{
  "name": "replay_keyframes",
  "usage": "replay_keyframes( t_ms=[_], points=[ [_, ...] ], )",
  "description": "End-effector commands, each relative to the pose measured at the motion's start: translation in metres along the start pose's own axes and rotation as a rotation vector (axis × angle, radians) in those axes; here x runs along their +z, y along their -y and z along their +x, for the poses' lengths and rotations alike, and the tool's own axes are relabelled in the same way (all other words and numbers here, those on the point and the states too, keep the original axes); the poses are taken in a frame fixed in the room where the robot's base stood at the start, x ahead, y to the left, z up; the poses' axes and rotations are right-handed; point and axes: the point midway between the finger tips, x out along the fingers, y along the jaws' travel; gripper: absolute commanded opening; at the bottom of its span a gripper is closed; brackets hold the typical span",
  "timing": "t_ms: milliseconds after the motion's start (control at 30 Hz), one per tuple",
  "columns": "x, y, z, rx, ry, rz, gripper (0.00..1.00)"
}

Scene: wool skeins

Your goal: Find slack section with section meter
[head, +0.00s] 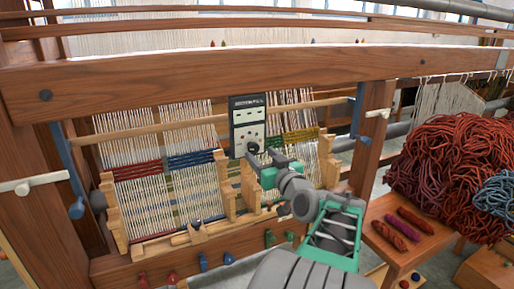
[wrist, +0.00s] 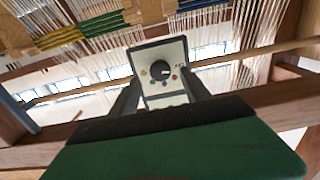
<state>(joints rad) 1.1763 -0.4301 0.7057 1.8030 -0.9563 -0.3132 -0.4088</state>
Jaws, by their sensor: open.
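The section meter (head: 247,124), a dark-framed box with a pale face, display and black knob, is upright in front of the loom's warp threads. My gripper (head: 262,160) is open at its lower edge. In the wrist view the meter (wrist: 160,55) shows between the two dark fingers (wrist: 161,95); I cannot tell whether they touch it. Warp sections carry coloured bands: a red-banded section (head: 137,170) at left, a blue-banded section (head: 193,160) beside it, and an olive-banded section (head: 300,136) at right. My arm hides part of the right sections. Which section is slack is not clear.
The wooden loom beam (head: 200,75) crosses above, with a post (head: 370,150) at right. Pale wooden guides (head: 112,210) stand along the lower warp. A heap of red yarn (head: 455,165) and a small table (head: 410,250) with skeins are at right.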

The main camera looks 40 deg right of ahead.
Motion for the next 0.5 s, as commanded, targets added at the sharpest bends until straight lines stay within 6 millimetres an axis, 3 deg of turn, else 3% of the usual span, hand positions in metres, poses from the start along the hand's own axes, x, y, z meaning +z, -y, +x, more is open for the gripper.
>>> replay_keyframes(
  t_ms=[100,200,500],
  points=[
    [-0.003,0.001,0.022,-0.004,0.003,0.002,0.56],
    [-0.001,0.001,0.032,-0.002,0.002,0.002,0.56],
    [0.001,0.001,0.035,0.0,0.002,0.0,0.54]
  ],
)
